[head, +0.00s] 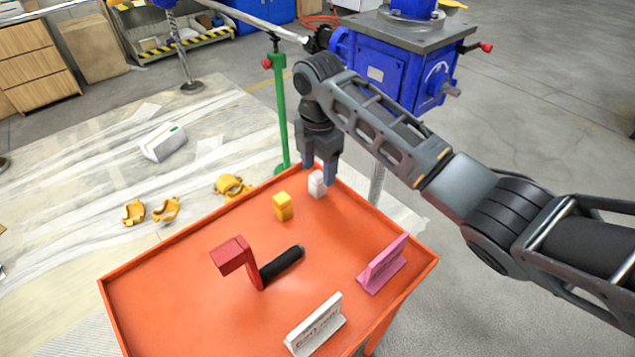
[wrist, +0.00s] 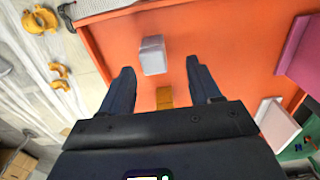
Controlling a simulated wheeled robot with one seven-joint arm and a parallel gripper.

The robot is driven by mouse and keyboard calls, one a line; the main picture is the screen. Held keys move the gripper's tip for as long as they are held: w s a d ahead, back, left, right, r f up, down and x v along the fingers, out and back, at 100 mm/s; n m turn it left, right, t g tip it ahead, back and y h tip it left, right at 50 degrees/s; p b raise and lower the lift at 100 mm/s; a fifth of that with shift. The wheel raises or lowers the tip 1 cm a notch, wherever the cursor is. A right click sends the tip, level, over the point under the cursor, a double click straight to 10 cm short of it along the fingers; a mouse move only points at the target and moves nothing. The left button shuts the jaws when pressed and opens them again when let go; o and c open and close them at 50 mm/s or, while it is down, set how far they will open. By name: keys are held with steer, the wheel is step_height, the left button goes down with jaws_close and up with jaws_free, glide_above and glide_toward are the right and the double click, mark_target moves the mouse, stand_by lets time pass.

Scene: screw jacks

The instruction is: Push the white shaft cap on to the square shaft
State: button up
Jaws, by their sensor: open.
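The white shaft cap (head: 317,187) stands upright near the far corner of the orange table. In the wrist view the cap (wrist: 153,55) shows as a pale block beyond and between my fingertips. My gripper (head: 319,174) is open, pointing down, just above and around the far side of the cap. Its two fingers also show in the wrist view (wrist: 160,70), with no contact on the cap that I can make out. A short grey shaft stub (head: 451,91) sticks out of the blue gearbox (head: 385,72); I cannot tell whether it is square.
On the orange table (head: 165,285) are a yellow block (head: 282,206) close to the cap, a red crank with black handle (head: 233,256), a pink sign (head: 383,264) and a white sign (head: 315,327). A green stand (head: 280,105) rises behind the table.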

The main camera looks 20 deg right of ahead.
mark_target(318, 175)
steer(key=f, duration=0.4)
steer(key=shift+w+d+f, duration=0.1)
steer(key=shift+w+f, duration=0.1)
steer(key=shift+w, duration=0.2)
steer(key=shift+f, duration=0.7)
steer(key=shift+c, duration=0.2)
steer(key=c, duration=1)
steer(key=shift+r, duration=0.1)
